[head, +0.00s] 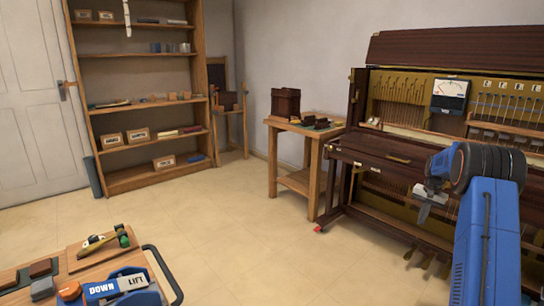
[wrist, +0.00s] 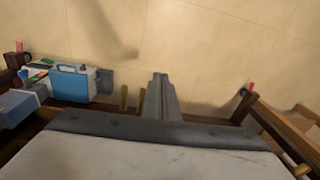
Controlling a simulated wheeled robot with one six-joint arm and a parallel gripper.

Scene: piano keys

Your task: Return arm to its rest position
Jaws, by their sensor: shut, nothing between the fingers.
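My gripper (head: 428,203) is at the right of the head view, at the end of my blue arm, in front of the opened upright piano (head: 385,165). Its fingers are together with nothing between them. In the wrist view the closed gripper (wrist: 160,80) points over pale floor tiles. The piano's front is open, showing its wooden action parts and a white dial gauge (head: 450,95). My arm covers part of the piano's right side. I cannot tell from these frames whether the gripper touches the piano.
A small wooden table (head: 308,146) with a dark box stands left of the piano. A tall shelf (head: 150,180) stands at the back left. A tray with a DOWN/LIFT panel (head: 116,287) is at the lower left. The middle floor (head: 210,225) is clear.

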